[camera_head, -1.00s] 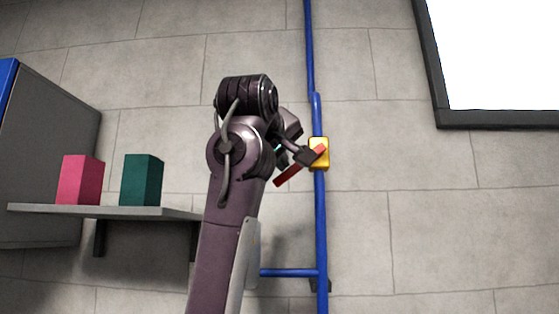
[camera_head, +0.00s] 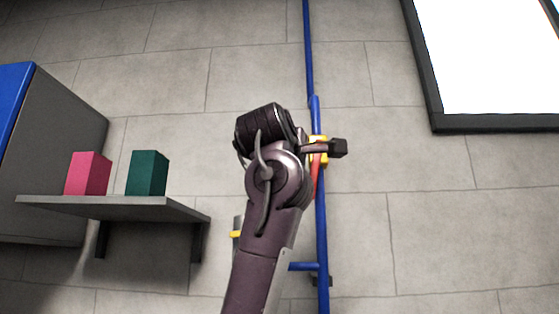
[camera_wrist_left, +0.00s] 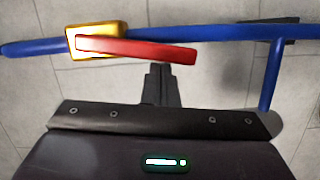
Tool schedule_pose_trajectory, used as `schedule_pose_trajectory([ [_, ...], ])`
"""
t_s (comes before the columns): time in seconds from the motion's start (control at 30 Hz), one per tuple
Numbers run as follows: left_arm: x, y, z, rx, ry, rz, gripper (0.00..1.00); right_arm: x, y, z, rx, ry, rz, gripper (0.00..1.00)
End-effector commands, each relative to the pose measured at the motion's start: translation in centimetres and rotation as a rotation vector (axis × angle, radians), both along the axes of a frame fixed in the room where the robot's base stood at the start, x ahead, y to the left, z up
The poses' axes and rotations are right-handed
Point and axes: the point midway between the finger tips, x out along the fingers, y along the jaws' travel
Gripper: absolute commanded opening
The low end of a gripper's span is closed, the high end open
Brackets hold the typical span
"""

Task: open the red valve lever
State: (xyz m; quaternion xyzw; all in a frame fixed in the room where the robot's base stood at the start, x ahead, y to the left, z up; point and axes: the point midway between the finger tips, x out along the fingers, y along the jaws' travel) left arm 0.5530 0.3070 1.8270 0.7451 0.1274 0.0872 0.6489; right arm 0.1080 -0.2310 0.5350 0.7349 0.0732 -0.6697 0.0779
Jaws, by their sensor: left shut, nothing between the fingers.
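The red valve lever (camera_head: 316,176) is on a yellow valve body (camera_head: 323,158) on the blue vertical pipe. It points down, nearly in line with the pipe, and my left arm partly covers it. My left gripper (camera_head: 338,148) is in front of the pipe at valve height, its tip to the right of it. In the left wrist view, the lever (camera_wrist_left: 140,50) runs almost along the pipe, slightly tilted, from the yellow body (camera_wrist_left: 97,40). There the shut, empty fingers (camera_wrist_left: 157,70) are beside the lever; I cannot tell whether they touch it. My right gripper is not in view.
The blue pipe (camera_head: 321,225) runs up the tiled wall, with a side branch (camera_head: 303,267) lower down. A grey shelf (camera_head: 110,206) at left holds a pink block (camera_head: 88,175) and a green block (camera_head: 147,174). A black-framed white panel (camera_head: 490,60) hangs at upper right.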

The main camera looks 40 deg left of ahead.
Motion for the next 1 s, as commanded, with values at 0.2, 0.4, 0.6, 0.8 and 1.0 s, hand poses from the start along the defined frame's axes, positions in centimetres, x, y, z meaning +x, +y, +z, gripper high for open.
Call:
schedule_pose_trajectory([
  [0.2, 0.51, -0.83, -0.61, -0.094, -0.056, -0.001, 0.0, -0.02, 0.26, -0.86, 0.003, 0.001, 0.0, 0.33],
  [0.4, 0.69, -1.13, -0.65, -0.138, -0.084, -0.001, 0.0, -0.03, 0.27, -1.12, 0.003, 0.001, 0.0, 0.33],
  [0.6, 0.76, -1.23, -0.63, -0.152, -0.092, -0.001, 0.0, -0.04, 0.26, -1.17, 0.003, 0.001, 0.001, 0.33],
  [0.8, 0.76, -1.23, -0.62, -0.152, -0.093, -0.001, 0.0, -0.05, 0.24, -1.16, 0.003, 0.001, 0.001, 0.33],
  [1.0, 0.78, -1.14, -0.6, -0.152, -0.093, -0.001, 0.0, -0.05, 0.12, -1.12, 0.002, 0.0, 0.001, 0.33],
])
